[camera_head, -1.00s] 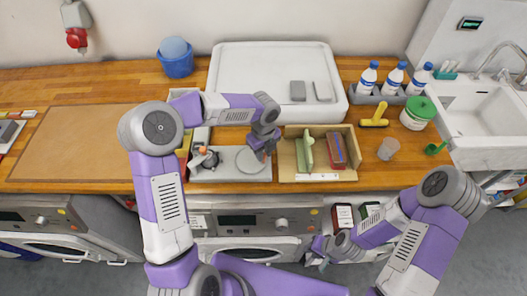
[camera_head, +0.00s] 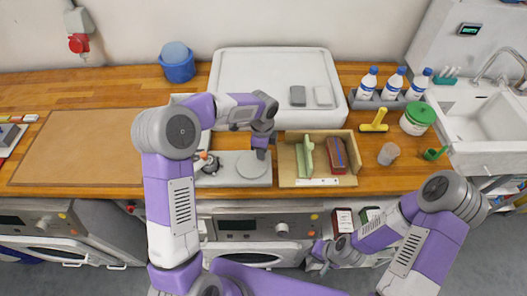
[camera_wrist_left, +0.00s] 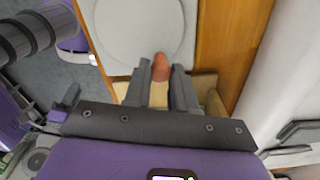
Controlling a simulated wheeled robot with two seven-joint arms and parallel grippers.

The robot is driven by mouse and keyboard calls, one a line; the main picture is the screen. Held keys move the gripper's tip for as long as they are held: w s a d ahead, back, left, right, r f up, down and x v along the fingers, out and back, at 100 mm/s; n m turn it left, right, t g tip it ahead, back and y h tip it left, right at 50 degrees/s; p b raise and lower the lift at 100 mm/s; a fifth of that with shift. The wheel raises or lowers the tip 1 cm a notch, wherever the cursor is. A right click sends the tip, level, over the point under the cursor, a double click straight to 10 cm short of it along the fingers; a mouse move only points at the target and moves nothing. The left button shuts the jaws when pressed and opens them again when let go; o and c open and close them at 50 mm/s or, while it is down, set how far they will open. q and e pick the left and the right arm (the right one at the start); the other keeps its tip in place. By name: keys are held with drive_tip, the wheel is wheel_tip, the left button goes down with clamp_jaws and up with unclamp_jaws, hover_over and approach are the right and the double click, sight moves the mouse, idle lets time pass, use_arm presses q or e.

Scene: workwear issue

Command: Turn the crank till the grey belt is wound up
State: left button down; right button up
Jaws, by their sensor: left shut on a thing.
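The winder is a light grey plate (camera_head: 229,181) at the front edge of the wooden worktop. A round grey disc (camera_head: 251,169) sits on its right half and also shows in the left wrist view (camera_wrist_left: 140,35). My left gripper (camera_head: 261,152) is over the back right of the disc. In the left wrist view, its fingers (camera_wrist_left: 160,75) are shut around the reddish-brown crank knob (camera_wrist_left: 161,65). A dark rounded part (camera_head: 209,163) sits on the plate's left; I cannot tell how much grey belt is on it. My right gripper (camera_head: 319,262) hangs low before the cabinets, too small to read.
A wooden tray (camera_head: 287,180) with a green and a red-brown item stands close right of the winder. A white tray (camera_head: 230,75) lies behind, with a blue bucket (camera_head: 178,70) to its left. A yellow tool (camera_head: 375,122) and a cup (camera_head: 388,153) are further right.

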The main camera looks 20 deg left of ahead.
use_arm(q)
drive_tip(key=shift+w+a+n, duration=0.25)
drive_tip(key=shift+a+n, duration=0.05)
drive_tip(key=shift+n, duration=0.7)
drive_tip(key=c, duration=0.9)
unclamp_jaws()
wheel_tip(320, 180, up, 8)
drive_tip(key=shift+f+p, duration=0.15)
drive_tip(key=shift+p, duration=0.2)
drive_tip(key=shift+f, duration=0.1)
